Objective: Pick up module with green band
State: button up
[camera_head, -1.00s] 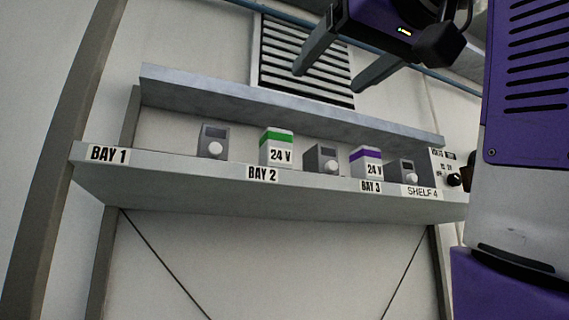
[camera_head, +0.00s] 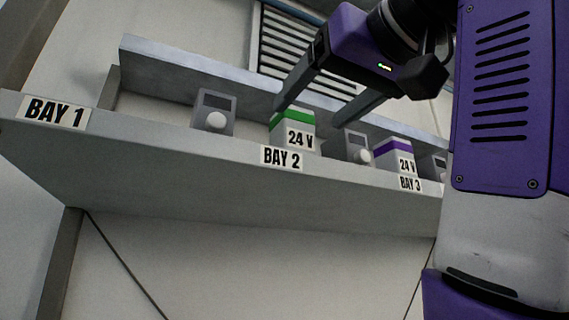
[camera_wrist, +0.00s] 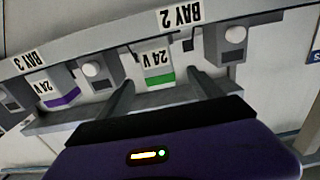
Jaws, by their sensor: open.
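The module with the green band (camera_head: 293,130) is a white block marked 24 V, standing on the shelf above the BAY 2 label. In the wrist view it shows upside down (camera_wrist: 157,66), between and beyond the fingertips. My gripper (camera_head: 318,108) is open and empty. In the head view its fingers point down toward the shelf, the left fingertip overlapping the area just above the green-banded module. In the wrist view my gripper's fingers (camera_wrist: 166,88) lie to either side of that module, and I see no contact.
Grey modules with round knobs stand left (camera_head: 214,112) and right (camera_head: 350,146) of the green-banded one. A purple-banded 24 V module (camera_head: 395,154) stands farther right, above BAY 3. A grey upper ledge (camera_head: 190,72) runs behind and above the row. The shelf near BAY 1 is clear.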

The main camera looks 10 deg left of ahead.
aim_at(300, 126)
jog(key=p+x, duration=0.1)
jog(key=x, duration=0.2)
jog(key=shift+w+r, duration=0.1)
jog(key=shift+w, duration=0.05)
jog(key=p+x, duration=0.2)
jog(key=x, duration=0.1)
jog(key=p+x, duration=0.1)
jog(key=x, duration=0.1)
jog(key=shift+f, duration=0.3)
grip_shut()
